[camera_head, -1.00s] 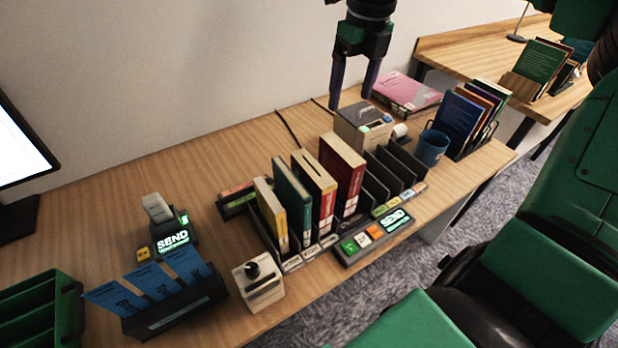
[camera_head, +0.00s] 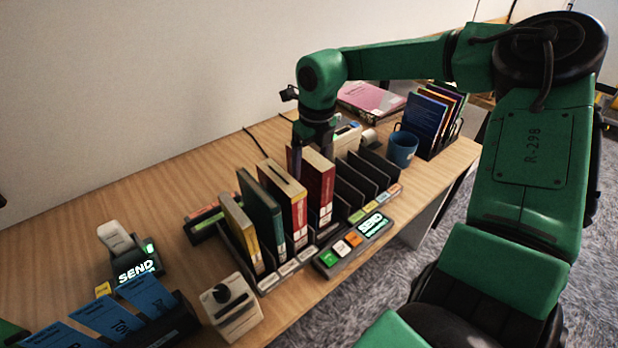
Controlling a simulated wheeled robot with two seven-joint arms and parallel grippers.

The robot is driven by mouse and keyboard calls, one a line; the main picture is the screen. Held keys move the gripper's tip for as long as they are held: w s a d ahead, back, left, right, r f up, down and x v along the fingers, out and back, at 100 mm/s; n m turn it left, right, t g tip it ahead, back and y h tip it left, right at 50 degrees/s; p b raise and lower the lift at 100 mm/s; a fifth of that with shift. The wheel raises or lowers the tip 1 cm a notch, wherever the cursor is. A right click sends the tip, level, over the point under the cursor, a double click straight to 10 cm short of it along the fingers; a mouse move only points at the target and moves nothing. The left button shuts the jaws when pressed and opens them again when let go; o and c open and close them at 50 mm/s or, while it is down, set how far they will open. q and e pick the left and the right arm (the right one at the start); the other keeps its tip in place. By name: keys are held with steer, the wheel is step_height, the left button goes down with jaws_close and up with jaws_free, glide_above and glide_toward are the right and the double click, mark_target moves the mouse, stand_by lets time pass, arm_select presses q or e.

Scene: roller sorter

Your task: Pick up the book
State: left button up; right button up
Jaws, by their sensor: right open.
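Several books stand upright in a black sorter rack (camera_head: 262,285) on the desk: a yellow one (camera_head: 241,232), a dark green one (camera_head: 262,218), a cream-and-red one (camera_head: 285,200) and a red one (camera_head: 318,185). My right gripper (camera_head: 312,152) is open, pointing down at the red book's top rear edge. Its fingers are partly hidden by the books, and I cannot tell whether they touch the red book.
Empty black slots (camera_head: 365,180) stand right of the red book. A lit SEND panel (camera_head: 355,242) lies in front. A blue mug (camera_head: 402,150), a rack of books (camera_head: 432,118) and a pink book (camera_head: 370,100) are behind right. A joystick box (camera_head: 232,308) stands at front left.

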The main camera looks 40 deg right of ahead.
steer(key=f, duration=0.3)
steer(key=shift+w, duration=0.25)
steer(key=shift+r, duration=0.15)
jaws_close()
